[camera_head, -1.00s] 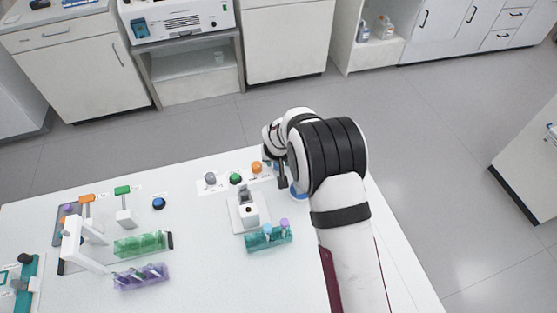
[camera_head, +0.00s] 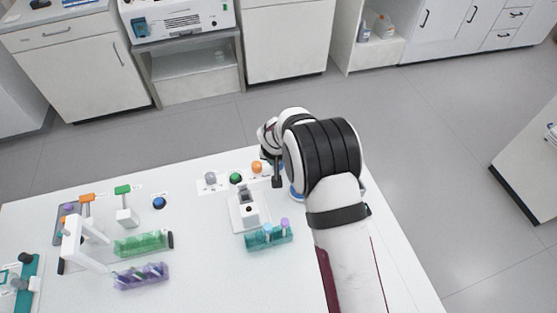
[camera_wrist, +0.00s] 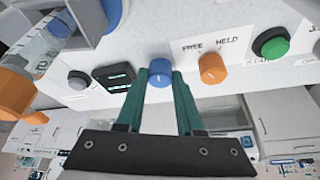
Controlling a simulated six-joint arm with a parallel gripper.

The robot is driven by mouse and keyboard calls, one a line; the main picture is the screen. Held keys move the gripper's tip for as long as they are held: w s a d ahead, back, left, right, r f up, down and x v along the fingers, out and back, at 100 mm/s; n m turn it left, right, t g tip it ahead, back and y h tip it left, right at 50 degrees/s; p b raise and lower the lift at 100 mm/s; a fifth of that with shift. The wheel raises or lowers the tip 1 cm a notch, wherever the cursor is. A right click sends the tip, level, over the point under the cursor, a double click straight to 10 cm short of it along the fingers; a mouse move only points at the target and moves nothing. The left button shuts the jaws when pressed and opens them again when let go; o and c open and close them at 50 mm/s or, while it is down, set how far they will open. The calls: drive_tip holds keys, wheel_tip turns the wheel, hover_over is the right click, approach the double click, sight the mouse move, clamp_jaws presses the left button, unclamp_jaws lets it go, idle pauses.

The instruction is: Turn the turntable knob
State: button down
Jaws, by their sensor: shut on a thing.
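A blue knob (camera_wrist: 160,72) with a white mark sits on the white panel in the wrist view; I take it to be the turntable knob, though its label is not readable. The teal fingers of my gripper (camera_wrist: 159,88) stand on either side of it and are shut on it. In the head view my gripper (camera_head: 277,180) is at the right end of the knob row, and the blue knob is mostly hidden by it. A blue round part (camera_head: 297,193), perhaps the turntable, is partly covered by my arm.
An orange knob (camera_wrist: 213,68) marked FREE and HELD is close beside the fingers, with a green button (camera_wrist: 272,42) beyond. A dark display (camera_wrist: 115,76) and grey button (camera_wrist: 78,80) lie left. A white device (camera_head: 248,212) and teal tube rack (camera_head: 268,236) stand nearby.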

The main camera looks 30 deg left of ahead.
drive_tip(key=m+h, duration=0.1)
drive_tip(key=m, duration=0.3)
drive_tip(key=shift+a+t, duration=0.15)
drive_tip(key=shift+t, duration=0.15)
drive_tip(key=shift+m+h, duration=0.9)
drive_tip(key=shift+m, duration=1)
drive_tip(key=c, duration=0.8)
unclamp_jaws()
drive_tip(key=v, duration=1.5)
drive_tip(key=shift+a+r, duration=0.2)
drive_tip(key=shift+r, duration=0.2)
